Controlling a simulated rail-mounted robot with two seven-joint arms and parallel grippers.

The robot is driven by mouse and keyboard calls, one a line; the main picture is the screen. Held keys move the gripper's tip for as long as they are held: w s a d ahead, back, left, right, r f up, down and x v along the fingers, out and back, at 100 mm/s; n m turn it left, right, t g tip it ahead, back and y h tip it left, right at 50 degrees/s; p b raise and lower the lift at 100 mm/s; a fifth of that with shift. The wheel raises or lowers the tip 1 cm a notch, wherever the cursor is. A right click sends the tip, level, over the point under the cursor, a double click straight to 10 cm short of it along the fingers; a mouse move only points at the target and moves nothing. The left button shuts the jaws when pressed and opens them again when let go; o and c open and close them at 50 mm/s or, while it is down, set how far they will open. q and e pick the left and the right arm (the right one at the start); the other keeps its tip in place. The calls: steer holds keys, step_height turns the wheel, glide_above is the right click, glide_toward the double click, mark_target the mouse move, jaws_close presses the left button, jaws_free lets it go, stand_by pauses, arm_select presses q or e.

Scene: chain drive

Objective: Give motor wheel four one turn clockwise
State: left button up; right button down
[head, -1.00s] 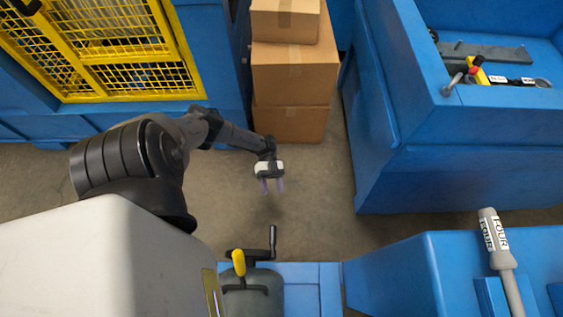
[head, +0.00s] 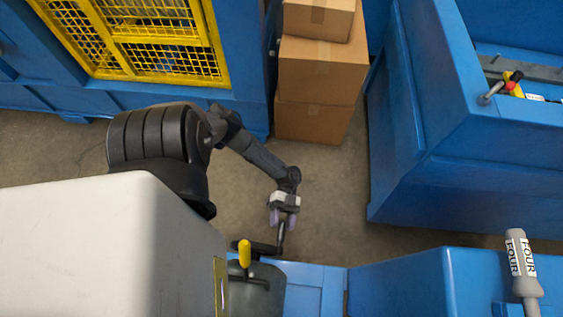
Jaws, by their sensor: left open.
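A black crank with an upright handle (head: 281,240) sits by the blue housing at the bottom centre. My left gripper (head: 284,217) is open, with its fingers at the top end of that handle. The fingers overlap it in the picture; whether they touch it I cannot tell. A grey lever (head: 519,255) marked "FOUR" stands at the lower right, well away from the gripper. I see no number on the crank, and a wheel for it is not clearly visible. My right gripper is not in view.
A yellow knob (head: 244,254) stands just left of the crank. Cardboard boxes (head: 318,72) are stacked at the back. A yellow mesh guard (head: 150,35) is at upper left and a tall blue cabinet (head: 480,150) at right. Bare floor (head: 335,215) lies between.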

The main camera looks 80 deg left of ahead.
arm_select(q)
steer(key=shift+x, duration=1.2)
steer(key=shift+c, duration=0.3)
jaws_close()
